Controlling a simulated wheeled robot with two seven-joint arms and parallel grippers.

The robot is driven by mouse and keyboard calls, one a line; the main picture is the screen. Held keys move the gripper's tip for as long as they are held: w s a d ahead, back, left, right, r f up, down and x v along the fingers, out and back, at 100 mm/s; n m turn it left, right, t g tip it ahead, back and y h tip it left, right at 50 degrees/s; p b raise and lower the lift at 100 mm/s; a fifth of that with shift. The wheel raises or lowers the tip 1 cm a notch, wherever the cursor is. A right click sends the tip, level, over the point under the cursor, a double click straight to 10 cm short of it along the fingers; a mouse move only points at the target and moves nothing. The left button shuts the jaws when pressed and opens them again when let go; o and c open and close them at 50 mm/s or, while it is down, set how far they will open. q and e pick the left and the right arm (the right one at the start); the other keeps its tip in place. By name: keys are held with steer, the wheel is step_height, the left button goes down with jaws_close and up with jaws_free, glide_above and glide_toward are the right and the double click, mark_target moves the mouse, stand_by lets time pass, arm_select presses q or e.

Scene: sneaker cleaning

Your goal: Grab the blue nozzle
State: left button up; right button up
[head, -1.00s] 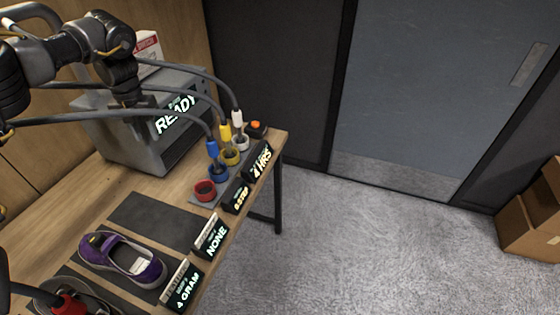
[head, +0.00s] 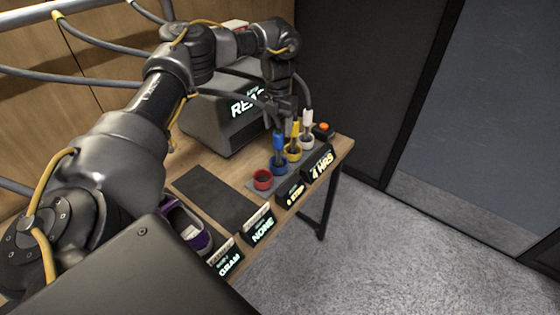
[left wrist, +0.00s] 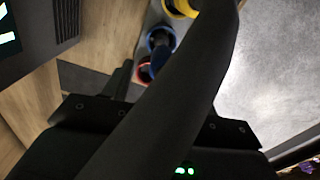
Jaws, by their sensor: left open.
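The blue nozzle (head: 279,143) stands upright in the blue ring holder (head: 278,166) on the bench, with a dark hose running to it. My left gripper (head: 284,110) is open, just above the blue nozzle and close to the hoses; its fingertips are partly hidden among them. In the left wrist view, a thick dark hose crosses between the camera and the holders, and the blue ring (left wrist: 160,38) shows beside it. Whether the gripper touches the nozzle or a hose, I cannot tell. My right gripper is not in view.
The yellow nozzle (head: 295,130) and white nozzle (head: 308,119) stand just behind the blue one. An empty red ring holder (head: 263,180) is in front. A grey machine (head: 215,120) stands behind left, and label signs (head: 318,165) line the bench edge. A purple shoe (head: 190,228) is partly hidden.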

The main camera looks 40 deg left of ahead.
mark_target(279, 149)
arm_select(q)
steer(key=shift+s+f+p, duration=0.1)
steer(key=shift+f+p, duration=0.2)
steer(key=shift+f, duration=0.05)
steer(key=f+p, duration=0.1)
steer(key=f, duration=0.2)
steer(key=shift+d+f+p, duration=0.2)
steer(key=shift+f+p, duration=0.1)
steer(key=shift+p, duration=0.1)
steer(key=shift+f, duration=0.55)
steer(key=shift+c, duration=0.9)
jaws_close()
